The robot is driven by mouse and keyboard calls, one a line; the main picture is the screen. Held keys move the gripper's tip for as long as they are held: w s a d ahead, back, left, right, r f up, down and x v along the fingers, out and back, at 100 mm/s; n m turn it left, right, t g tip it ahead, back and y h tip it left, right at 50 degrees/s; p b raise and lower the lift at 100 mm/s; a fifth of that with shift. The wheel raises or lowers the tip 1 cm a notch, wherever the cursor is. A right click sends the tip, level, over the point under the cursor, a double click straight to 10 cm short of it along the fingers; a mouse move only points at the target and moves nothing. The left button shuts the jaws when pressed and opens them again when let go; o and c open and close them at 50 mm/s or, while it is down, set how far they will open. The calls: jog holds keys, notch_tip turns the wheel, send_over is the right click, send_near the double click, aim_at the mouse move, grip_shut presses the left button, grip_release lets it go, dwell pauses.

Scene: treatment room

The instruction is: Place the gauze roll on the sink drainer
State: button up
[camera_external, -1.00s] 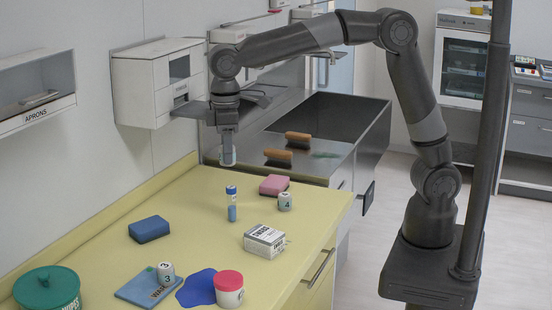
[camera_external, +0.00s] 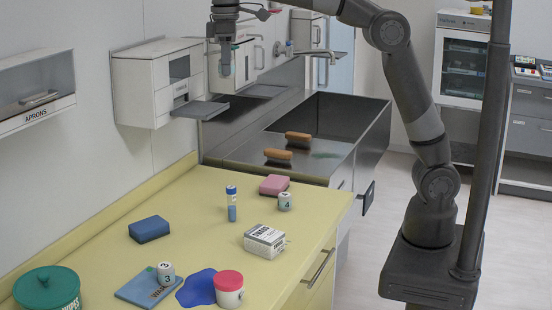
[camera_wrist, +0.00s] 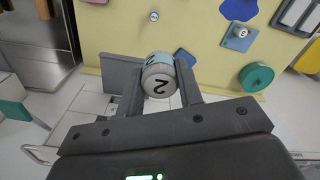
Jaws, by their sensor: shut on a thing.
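My gripper (camera_external: 222,78) is shut on a small white roll with a pale blue band and a "2" on it (camera_wrist: 160,78). In the external view the roll shows only as a small pale patch between the fingers, high in front of the wall cabinets. The metal sink drainer (camera_external: 236,153) lies below and apart from it, beyond the yellow counter. Two other numbered rolls stand on the counter side: roll "4" (camera_external: 285,202) near the pink sponge, and roll "3" (camera_external: 166,272) on a blue pad.
Two brown brushes (camera_external: 278,154) and a green patch lie on the drainer, before the deep basin (camera_external: 340,115). The counter (camera_external: 190,200) holds sponges, a blue-capped tube (camera_external: 231,205), a box (camera_external: 265,240) and tubs. A wall dispenser (camera_external: 155,85) has a protruding tray (camera_external: 200,110).

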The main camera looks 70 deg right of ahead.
jog(key=w+d+m, duration=0.2)
jog(key=d+m, duration=0.4)
jog(key=d, duration=2.8)
jog(key=s+d+m, duration=0.4)
jog(key=s+d, duration=0.6)
jog(key=d, duration=0.4)
jog(key=s+d+m, duration=0.3)
jog(key=s+d, duration=0.7)
jog(key=d, duration=0.3)
send_over(326, 150)
notch_tip(326, 150, down, 33)
jog(key=shift+s, duration=0.15)
jog(key=shift+f, duration=2.05)
jog(key=shift+f, duration=0.15)
